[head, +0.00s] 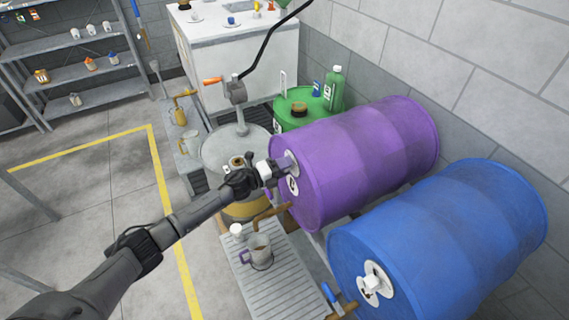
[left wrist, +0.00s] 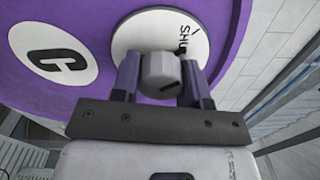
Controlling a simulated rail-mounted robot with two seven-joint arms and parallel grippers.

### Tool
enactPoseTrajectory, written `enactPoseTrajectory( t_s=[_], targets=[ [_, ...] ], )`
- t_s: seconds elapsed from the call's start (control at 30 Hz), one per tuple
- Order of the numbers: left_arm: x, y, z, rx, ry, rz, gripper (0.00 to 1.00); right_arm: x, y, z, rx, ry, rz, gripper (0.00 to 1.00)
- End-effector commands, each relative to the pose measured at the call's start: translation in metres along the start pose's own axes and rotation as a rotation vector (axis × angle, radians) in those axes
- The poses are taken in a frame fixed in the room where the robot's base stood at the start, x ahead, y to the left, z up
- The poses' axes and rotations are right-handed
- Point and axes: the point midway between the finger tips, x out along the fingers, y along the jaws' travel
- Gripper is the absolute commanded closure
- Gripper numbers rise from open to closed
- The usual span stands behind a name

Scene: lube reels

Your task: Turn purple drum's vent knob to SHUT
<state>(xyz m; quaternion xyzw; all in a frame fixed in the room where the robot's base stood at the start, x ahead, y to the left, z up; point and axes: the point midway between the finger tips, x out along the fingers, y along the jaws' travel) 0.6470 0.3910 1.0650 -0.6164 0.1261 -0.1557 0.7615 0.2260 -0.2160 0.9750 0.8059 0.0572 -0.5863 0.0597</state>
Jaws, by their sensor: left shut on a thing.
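The purple drum (head: 360,160) lies on its side, its flat end facing my left arm. My left gripper (head: 283,167) is at the upper part of that end. In the left wrist view, the grey vent knob (left wrist: 160,72) sits between the two fingers of the left gripper (left wrist: 160,80), which is shut on it. A round white plate (left wrist: 150,35) behind the knob bears the word SHUT (left wrist: 185,37) at its upper right. A dark mark shows on the knob's lower right face. My right gripper is in neither view.
A blue drum (head: 440,240) with its own white knob lies at the right. A grated tray (head: 270,290) with a metal jug (head: 258,250) stands below the purple drum's end. A grey drum with a hand pump (head: 238,95) and a green drum (head: 300,105) stand behind.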

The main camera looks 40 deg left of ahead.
Motion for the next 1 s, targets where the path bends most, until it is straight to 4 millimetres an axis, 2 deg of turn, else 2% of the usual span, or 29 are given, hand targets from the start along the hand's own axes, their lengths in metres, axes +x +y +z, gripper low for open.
enactPoseTrajectory(
  t_s=[0.4, 1.0],
  targets=[
    [0.0002, -0.001, 0.0, -0.191, 0.0, 0.0, 0.83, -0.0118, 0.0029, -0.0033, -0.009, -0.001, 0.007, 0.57],
    [0.0002, -0.0003, -0.0001, -0.228, 0.0, -0.001, 0.82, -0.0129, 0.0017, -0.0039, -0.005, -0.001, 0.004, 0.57]
  ],
)
